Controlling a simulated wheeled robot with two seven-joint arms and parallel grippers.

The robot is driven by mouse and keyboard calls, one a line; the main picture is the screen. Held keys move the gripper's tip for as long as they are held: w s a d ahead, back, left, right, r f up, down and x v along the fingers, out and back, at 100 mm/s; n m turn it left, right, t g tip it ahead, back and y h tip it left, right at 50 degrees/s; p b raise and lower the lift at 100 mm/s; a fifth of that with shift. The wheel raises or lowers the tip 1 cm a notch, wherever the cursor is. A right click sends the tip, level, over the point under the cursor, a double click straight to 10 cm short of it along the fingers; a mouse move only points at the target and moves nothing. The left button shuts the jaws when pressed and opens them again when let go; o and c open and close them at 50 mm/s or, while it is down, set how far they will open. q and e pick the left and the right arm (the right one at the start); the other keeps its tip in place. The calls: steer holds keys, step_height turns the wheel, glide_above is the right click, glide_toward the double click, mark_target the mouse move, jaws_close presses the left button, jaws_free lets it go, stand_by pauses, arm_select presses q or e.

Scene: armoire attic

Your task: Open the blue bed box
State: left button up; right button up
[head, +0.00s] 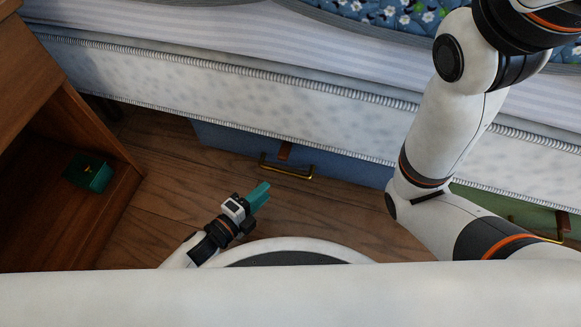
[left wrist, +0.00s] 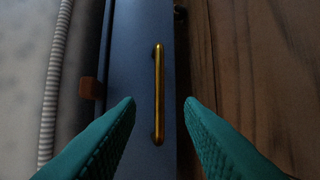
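The blue bed box (head: 340,168) sits under the bed, and its front shows below the mattress edge. A brass bar handle (head: 287,171) is on its front, with a small brown tab (head: 285,151) above it. My left gripper (head: 262,190) is low over the floor, just in front of the handle and apart from it. In the left wrist view its teal fingers (left wrist: 160,102) are spread, with the brass handle (left wrist: 159,92) between them in the picture and the blue front (left wrist: 127,60) behind. The gripper is empty. My right arm crosses the right side; its gripper is not seen.
The white bed side (head: 230,90) overhangs the box. A green box (head: 500,205) with a brass handle is under the bed at right. A wooden cabinet (head: 120,145) stands at left, with a small green box (head: 88,172) inside. Wooden floor (head: 160,180) is clear between.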

mark_target(286, 171)
arm_select(q)
steer(key=b+x, duration=0.5)
steer(key=x, duration=0.4)
steer(key=shift+f, duration=0.15)
steer(key=shift+w+d, duration=0.4)
jaws_close()
